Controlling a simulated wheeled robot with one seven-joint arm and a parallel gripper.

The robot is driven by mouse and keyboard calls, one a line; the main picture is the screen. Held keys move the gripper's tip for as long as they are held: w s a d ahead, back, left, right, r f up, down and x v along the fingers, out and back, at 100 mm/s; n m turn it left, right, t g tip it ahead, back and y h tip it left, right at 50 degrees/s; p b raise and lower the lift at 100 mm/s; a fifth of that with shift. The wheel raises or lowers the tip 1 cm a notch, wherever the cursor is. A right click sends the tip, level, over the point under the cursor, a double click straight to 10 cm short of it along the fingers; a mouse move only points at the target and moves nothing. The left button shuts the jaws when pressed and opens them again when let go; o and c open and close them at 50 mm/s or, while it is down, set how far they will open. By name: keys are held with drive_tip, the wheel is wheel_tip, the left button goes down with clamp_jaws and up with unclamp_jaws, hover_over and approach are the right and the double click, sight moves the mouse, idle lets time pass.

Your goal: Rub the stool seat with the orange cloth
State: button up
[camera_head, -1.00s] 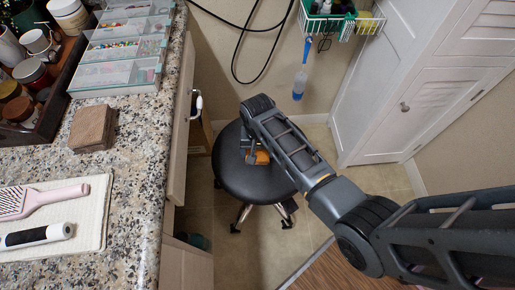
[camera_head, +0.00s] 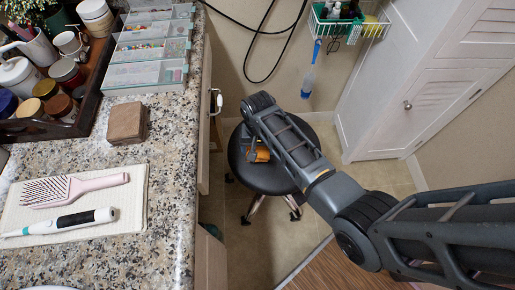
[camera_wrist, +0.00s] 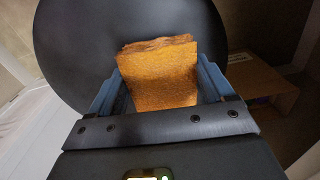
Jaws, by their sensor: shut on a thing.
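The orange cloth (camera_wrist: 160,75) is a folded pad held between the two fingers of my gripper (camera_wrist: 160,85) in the wrist view. In the head view a bit of the orange cloth (camera_head: 260,154) shows beside my arm, over the stool seat. The stool seat (camera_head: 246,180) is round and black, on metal legs with casters. It also fills the upper part of the wrist view (camera_wrist: 75,45). My gripper is shut on the cloth, mostly hidden by my arm in the head view. I cannot tell whether the cloth touches the seat.
A granite counter (camera_head: 165,190) stands at left, with a wooden box (camera_head: 127,123), a pink brush (camera_head: 75,189) and a clear organizer (camera_head: 150,50). A white cabinet (camera_head: 385,110) stands at right. A wire basket (camera_head: 350,28) hangs on the wall behind, with a blue brush (camera_head: 309,75) hanging below.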

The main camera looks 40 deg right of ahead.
drive_tip(key=shift+r+p, duration=1.55)
drive_tip(key=shift+r, duration=0.45)
